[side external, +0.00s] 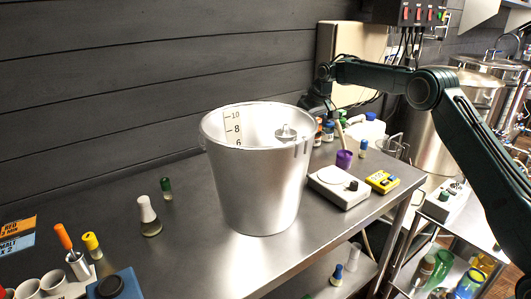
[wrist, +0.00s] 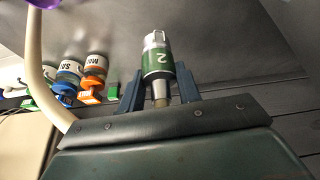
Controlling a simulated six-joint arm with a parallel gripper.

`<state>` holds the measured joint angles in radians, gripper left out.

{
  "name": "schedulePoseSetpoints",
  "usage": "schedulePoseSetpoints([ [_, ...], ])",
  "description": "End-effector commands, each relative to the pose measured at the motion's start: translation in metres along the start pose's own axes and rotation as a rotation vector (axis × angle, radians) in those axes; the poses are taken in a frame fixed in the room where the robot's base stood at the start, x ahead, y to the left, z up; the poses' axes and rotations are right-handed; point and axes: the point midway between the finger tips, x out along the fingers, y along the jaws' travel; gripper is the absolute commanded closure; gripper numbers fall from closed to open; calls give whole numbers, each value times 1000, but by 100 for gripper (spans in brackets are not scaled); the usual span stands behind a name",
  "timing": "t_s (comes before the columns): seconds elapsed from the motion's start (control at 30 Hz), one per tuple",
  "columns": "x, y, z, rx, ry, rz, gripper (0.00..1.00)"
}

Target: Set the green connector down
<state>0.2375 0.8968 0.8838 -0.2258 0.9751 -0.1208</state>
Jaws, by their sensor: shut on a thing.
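The green connector (wrist: 156,62) is a silver metal fitting with a green band marked 2. In the wrist view it sits between the two blue fingers of my gripper (wrist: 160,72), which is shut on it. Whether the connector touches the steel surface behind it, I cannot tell. In the side view my wrist comes down behind the large metal bucket (side external: 252,185), and the bucket hides my fingers and the connector.
The steel table (side external: 185,262) has bare room left of the bucket. Small jars (wrist: 69,71) and a pale curved rod (wrist: 40,75) are close to my gripper. A purple cup (side external: 344,159), a white scale (side external: 338,188) and a yellow meter (side external: 381,181) stand right of the bucket.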

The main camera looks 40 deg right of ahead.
Motion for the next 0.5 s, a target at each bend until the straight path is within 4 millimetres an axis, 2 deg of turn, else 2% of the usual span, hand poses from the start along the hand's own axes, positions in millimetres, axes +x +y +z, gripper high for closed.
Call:
schedulePoseSetpoints([
  [0.27, -9, -11, 12, -9, 1, -7, 93],
  [0.5, -20, -26, 34, -20, 1, -15, 93],
])
